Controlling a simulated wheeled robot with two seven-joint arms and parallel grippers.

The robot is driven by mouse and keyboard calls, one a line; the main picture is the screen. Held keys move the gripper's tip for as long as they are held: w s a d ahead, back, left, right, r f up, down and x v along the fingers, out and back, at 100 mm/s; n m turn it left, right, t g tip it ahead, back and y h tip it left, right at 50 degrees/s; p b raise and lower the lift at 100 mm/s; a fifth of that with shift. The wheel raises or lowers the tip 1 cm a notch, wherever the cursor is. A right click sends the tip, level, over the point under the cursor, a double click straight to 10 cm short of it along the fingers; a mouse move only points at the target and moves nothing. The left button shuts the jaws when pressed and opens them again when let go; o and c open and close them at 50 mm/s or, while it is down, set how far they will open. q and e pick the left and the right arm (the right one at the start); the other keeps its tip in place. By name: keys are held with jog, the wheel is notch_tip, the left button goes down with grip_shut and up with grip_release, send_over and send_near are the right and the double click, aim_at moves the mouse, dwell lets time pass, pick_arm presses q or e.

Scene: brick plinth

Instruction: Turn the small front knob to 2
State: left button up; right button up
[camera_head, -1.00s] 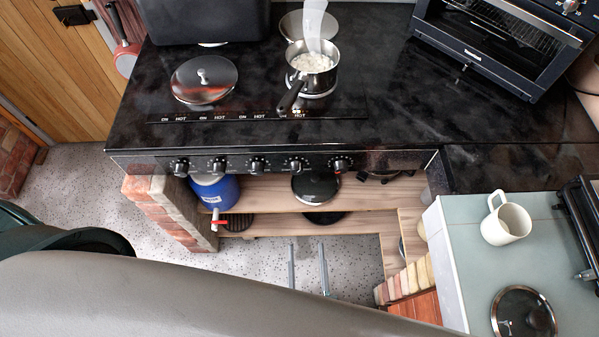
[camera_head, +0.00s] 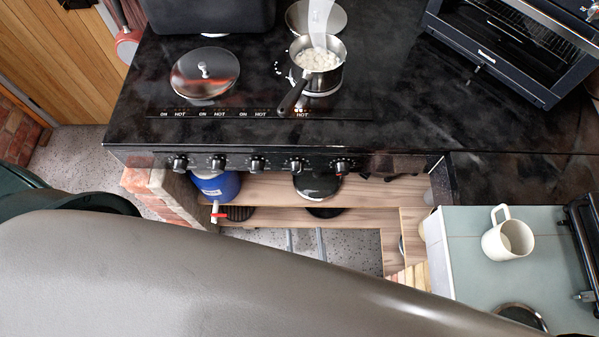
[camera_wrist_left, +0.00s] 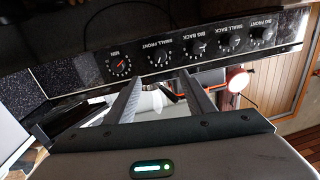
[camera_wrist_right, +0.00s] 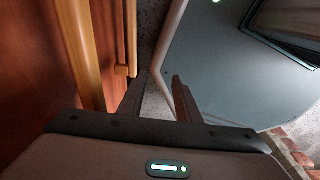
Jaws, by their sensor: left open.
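The small front knob (camera_head: 296,166) is second from right on the cooker's front panel. In the left wrist view the small front knob (camera_wrist_left: 160,57) is black with a pale pointer mark, beside the red-marked knob (camera_wrist_left: 120,67). I cannot read its setting. My left gripper (camera_wrist_left: 160,79) is open and empty, its fingers pointing toward the panel below the small front knob's image and apart from it. In the head view its fingertips (camera_head: 305,231) show below the panel; my arm hides the rest. My right gripper (camera_wrist_right: 158,76) is open and empty, away from the cooker.
A blue container (camera_head: 215,187) with a red tap sits under the panel. A white mug (camera_head: 508,236) stands on the right counter. An oven (camera_head: 505,55) is at upper right.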

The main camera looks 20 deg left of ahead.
aim_at(298, 173)
pick_arm(q)
jog(key=p+x, duration=0.5)
jog(key=x, duration=1)
jog(key=shift+w+a+r+p, duration=0.1)
jog(key=shift+w+p, duration=0.3)
jog(key=shift+x, duration=0.8)
jog(key=shift+c, duration=0.7)
jog(key=c, duration=0.9)
